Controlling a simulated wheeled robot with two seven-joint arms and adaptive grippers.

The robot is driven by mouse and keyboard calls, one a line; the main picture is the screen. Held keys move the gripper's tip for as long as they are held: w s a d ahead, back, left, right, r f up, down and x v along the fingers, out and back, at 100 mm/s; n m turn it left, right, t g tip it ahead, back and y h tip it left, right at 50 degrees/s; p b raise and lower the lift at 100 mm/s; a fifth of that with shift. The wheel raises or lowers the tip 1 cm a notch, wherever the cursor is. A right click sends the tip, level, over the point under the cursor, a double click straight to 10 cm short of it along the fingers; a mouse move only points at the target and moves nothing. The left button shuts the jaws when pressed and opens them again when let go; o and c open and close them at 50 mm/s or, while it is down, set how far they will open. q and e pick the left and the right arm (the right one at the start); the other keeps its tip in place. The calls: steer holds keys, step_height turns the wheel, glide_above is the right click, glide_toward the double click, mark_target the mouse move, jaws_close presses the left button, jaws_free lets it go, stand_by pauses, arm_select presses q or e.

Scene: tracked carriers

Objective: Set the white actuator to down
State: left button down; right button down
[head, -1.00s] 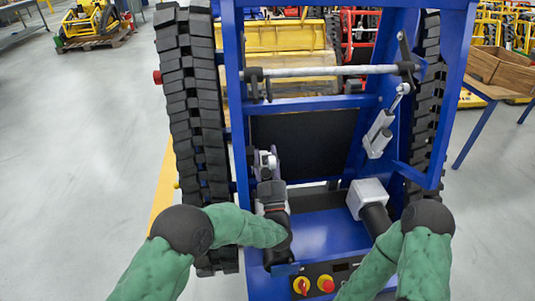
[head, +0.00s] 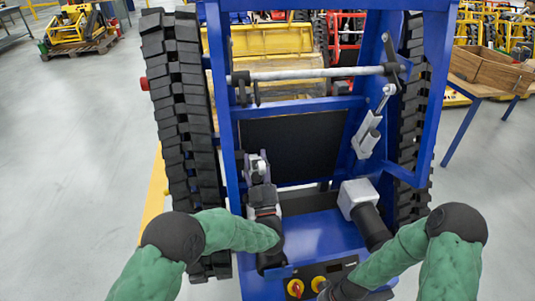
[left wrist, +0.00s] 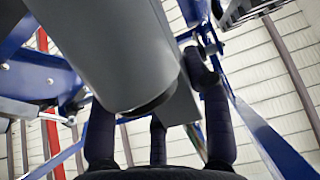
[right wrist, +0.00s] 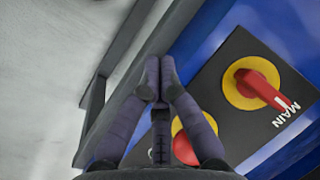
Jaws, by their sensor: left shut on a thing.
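A white-grey actuator (head: 368,135) with a chrome rod leans upright inside the right side of the blue frame, its rod end near a black lever. My left gripper (head: 258,168) is low on the frame's left side, apart from that actuator. It is shut on a grey cylinder, which fills much of the left wrist view (left wrist: 115,50) between the dark fingers. The gripper hides most of this cylinder in the head view. My right gripper (right wrist: 158,70) is shut and empty, its fingertips together beside the red-and-yellow switches.
A panel (right wrist: 225,100) with red-and-yellow knobs is at the frame's lower front. A white block with a black motor (head: 358,195) sits on the blue deck. Black tracks (head: 180,110) flank the frame. A grey bar (head: 310,73) crosses above. Clear floor lies left.

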steer(key=w+d+r, duration=0.4)
steer(key=d+r, duration=0.1)
steer(key=d, duration=0.3)
steer(key=w+a+r+n+y, duration=0.1)
steer(key=w+a+r+y, duration=0.4)
steer(key=r, duration=0.6)
steer(key=w+a+r+n+y, duration=0.1)
steer(key=w+a+r+y, duration=0.2)
steer(key=w+a+r, duration=0.7)
step_height(320, 180, up, 28)
steer(key=w+f+n+t+y, duration=0.1)
steer(key=w+n+t+y, duration=0.1)
steer(key=n+y, duration=0.45)
steer(key=a+r+m+y, duration=0.1)
steer(key=a+r+y, duration=0.15)
steer(key=a, duration=0.75)
steer(key=shift+s+d+f+h, duration=0.2)
steer(key=shift+s+f, duration=0.3)
steer(key=shift+s, duration=0.2)
steer(key=shift+s+d+f+h, duration=0.1)
steer(key=shift+s+f+h, duration=0.1)
steer(key=shift+s+f, duration=0.4)
